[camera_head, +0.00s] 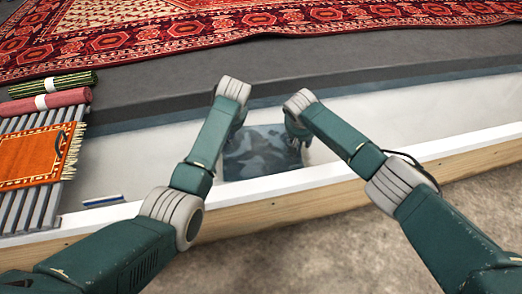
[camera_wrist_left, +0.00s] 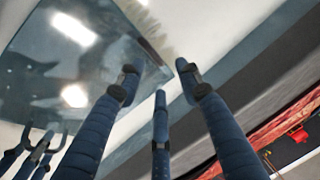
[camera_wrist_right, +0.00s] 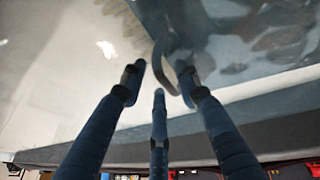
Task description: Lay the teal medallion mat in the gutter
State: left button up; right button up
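The mat (camera_head: 262,155), dark blue-grey with a mottled, glossy look, lies in the white gutter (camera_head: 330,153) between my two hands. In the left wrist view the mat (camera_wrist_left: 70,60) fills the upper left; my left gripper (camera_wrist_left: 160,80) has its fingers spread near the mat's fringed edge. In the right wrist view the mat (camera_wrist_right: 270,40) is at upper right. A curved strap loop (camera_wrist_right: 168,55) at its edge reaches between the spread fingers of my right gripper (camera_wrist_right: 160,82). Neither gripper is closed on it. My left fingertips are mostly hidden in the head view.
A slatted rack (camera_head: 36,208) at the left holds an orange fringed mat (camera_head: 32,155) and two rolled mats (camera_head: 50,97). A blue-handled tool (camera_head: 103,200) lies in the gutter. A wooden-faced white rim (camera_head: 300,188) bounds the near side. A large red rug (camera_head: 200,35) lies beyond.

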jog(key=shift+a+r, duration=0.1)
jog(key=shift+r, duration=0.05)
pick_arm(q)
jog(key=v, duration=0.6)
jog(key=shift+r, duration=0.2)
pick_arm(e)
jog(key=v, duration=1.1)
jog(key=shift+s+r, duration=0.25)
jog(key=shift+r, duration=0.05)
pick_arm(q)
jog(key=shift+s, duration=0.15)
